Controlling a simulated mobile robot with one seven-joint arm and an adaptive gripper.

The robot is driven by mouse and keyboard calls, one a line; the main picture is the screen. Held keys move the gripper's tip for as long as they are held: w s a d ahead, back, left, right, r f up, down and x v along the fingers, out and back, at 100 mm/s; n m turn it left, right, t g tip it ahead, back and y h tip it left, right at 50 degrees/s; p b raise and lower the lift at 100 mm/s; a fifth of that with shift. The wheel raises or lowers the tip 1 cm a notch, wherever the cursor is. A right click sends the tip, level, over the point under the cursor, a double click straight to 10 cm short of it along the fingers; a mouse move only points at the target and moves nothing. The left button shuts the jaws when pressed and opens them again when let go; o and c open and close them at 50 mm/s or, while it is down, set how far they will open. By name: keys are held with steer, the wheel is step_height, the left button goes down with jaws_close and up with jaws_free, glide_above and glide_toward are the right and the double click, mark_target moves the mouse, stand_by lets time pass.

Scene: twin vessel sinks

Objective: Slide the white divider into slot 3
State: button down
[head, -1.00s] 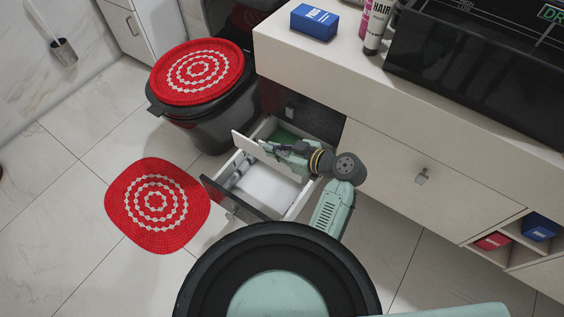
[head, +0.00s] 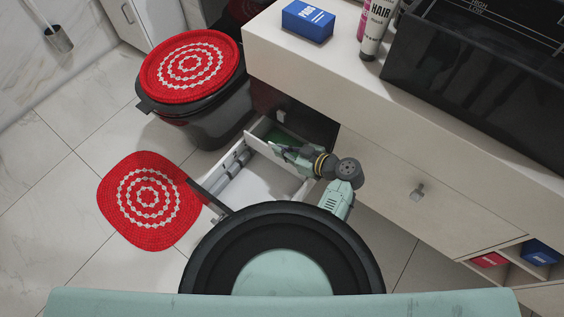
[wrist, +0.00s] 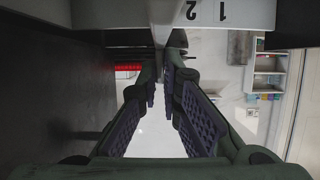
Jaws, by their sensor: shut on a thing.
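The open drawer (head: 262,186) shows in the head view, with a white floor and a green area at its back. My gripper (head: 276,150) is low over the drawer, between the green and white areas. In the wrist view the dark padded fingers (wrist: 168,76) run toward a narrow pale upright strip (wrist: 161,22), seemingly the white divider edge-on. The gripper is shut on it; the fingers hide most of it. A light drawer wall (wrist: 238,13) beside it carries the numbers 1 and 2, upside down. I cannot make out slot 3, nor whether the divider's edge is in a slot.
The counter (head: 296,60) overhangs the drawer's back, bearing a blue box (head: 308,20) and bottles. A dark bin-like toilet with a red cover (head: 192,65) stands left of the drawer. A red mat (head: 150,200) lies on the floor.

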mark_target(282, 166)
step_height(282, 166, down, 8)
steer(key=shift+f, duration=0.25)
steer(key=shift+f, duration=0.2)
steer(key=c, duration=1.8)
jaws_free()
steer(key=shift+r, duration=0.1)
steer(key=shift+r, duration=0.25)
steer(key=b+v, duration=0.1)
steer(key=v, duration=1.1)
steer(key=shift+f+b, duration=0.1)
steer(key=shift+b, duration=0.2)
